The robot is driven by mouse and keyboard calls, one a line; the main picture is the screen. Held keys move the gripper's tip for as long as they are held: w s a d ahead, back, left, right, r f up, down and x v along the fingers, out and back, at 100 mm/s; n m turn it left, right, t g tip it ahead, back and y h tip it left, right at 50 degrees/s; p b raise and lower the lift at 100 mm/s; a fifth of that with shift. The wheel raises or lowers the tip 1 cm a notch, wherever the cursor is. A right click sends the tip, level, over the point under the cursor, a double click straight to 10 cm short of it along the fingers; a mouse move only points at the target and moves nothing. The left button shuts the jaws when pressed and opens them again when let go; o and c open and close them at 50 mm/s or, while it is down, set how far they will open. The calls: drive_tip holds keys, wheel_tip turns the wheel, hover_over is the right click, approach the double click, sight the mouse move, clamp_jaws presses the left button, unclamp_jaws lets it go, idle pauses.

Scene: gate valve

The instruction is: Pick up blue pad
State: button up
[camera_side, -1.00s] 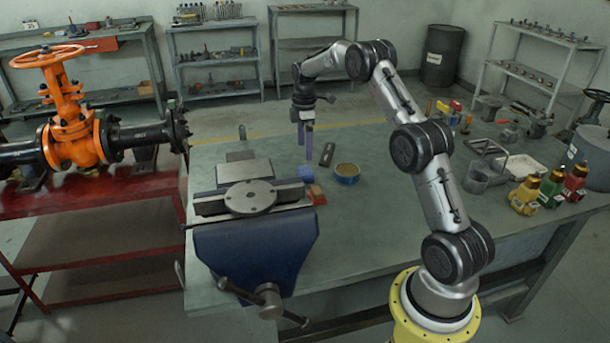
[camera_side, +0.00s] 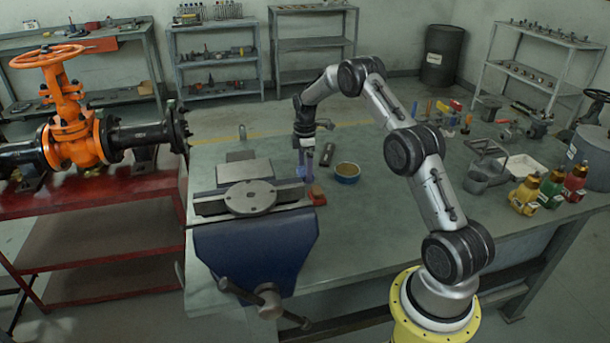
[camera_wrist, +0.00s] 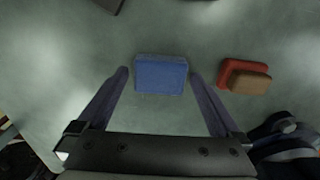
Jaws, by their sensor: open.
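The blue pad (camera_wrist: 161,75) is a small block lying on the table in the wrist view. In the side view the blue pad (camera_side: 300,171) is mostly hidden behind my gripper, beside the vise. My gripper (camera_wrist: 159,78) is open, with one finger on each side of the pad and small gaps between. In the side view my gripper (camera_side: 305,170) points down, low over the table at the pad. The frames do not show how high the fingertips are above the table.
A red and tan block (camera_wrist: 246,78) lies just right of the right finger. The blue vise (camera_side: 255,240) stands close in front. The table's middle right is free.

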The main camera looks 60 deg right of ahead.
drive_tip(key=c, duration=1.2)
drive_tip(key=shift+r, duration=0.15)
drive_tip(key=shift+r, duration=0.6)
drive_tip(key=s+a+r, duration=0.2)
drive_tip(key=s+r, duration=0.1)
drive_tip(key=s, duration=0.1)
drive_tip(key=s+a+r, duration=0.3)
drive_tip(key=s+r, duration=0.1)
drive_tip(key=s+a+r, duration=0.2)
drive_tip(key=s+r, duration=0.1)
drive_tip(key=r, duration=0.1)
drive_tip(key=shift+s+a+r, duration=0.25)
drive_tip(key=shift+s+a, duration=0.1)
drive_tip(key=shift+s, duration=0.05)
drive_tip(key=o, duration=0.8)
drive_tip(key=c, duration=0.7)
